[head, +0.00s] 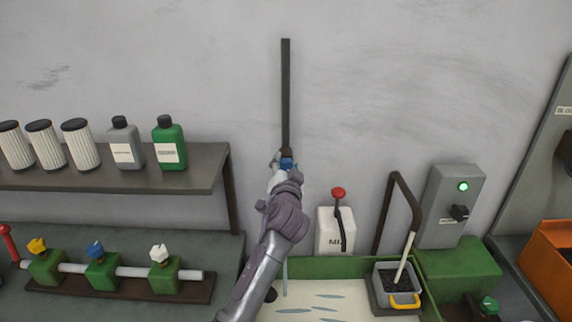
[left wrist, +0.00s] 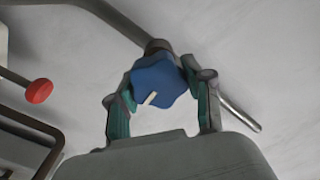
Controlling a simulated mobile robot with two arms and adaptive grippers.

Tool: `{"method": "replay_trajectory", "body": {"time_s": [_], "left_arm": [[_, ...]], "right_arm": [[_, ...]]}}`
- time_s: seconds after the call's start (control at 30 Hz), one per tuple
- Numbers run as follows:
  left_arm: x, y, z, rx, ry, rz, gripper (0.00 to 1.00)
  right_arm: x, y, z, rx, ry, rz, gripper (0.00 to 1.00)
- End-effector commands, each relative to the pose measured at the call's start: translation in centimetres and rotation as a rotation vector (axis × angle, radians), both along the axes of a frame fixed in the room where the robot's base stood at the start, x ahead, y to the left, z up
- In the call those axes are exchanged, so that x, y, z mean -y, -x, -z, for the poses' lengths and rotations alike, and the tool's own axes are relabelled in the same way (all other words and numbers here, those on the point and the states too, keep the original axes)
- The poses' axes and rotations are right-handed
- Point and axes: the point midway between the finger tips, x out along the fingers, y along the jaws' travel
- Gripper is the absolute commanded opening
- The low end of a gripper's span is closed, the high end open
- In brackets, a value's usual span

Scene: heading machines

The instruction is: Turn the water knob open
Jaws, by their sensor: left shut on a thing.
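The blue water knob (head: 288,163) sits at the lower end of a dark vertical pipe (head: 286,95) on the grey wall. My left gripper (head: 283,166) is at the knob and partly covers it. In the left wrist view the knob (left wrist: 165,82) is a lobed blue handle with a white mark, between the two fingers of my left gripper (left wrist: 160,92). The fingers are shut on it from both sides. A thin pale blue vertical streak (head: 285,278) shows below, beside my forearm; it looks like water. My right gripper is not in view.
A green-rimmed basin (head: 350,265) lies below, with a grey bin (head: 398,287) at its right. A shelf (head: 200,172) with bottles is at left, above several valves. A green-lit switch box (head: 455,205) is at right.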

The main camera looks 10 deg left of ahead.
Motion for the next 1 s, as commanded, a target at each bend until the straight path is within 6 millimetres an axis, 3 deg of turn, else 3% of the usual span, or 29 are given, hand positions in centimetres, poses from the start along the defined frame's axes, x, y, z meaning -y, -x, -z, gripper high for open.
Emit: {"method": "replay_trajectory", "body": {"time_s": [0.7,0.73,0.87,1.0], "left_arm": [[0.03,-0.05,-0.44,-0.006,-0.074,0.001,0.16],[0.03,-0.05,-0.44,-0.006,-0.074,0.001,0.54],[0.02,-0.04,-0.33,-0.007,-0.073,0.001,0.76],[0.03,-0.03,-0.20,-0.010,-0.072,0.001,0.77]], "right_arm": [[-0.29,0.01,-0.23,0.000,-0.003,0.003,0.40],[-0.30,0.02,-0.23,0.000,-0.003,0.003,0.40],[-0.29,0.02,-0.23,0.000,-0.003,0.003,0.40],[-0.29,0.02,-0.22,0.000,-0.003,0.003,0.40]]}}
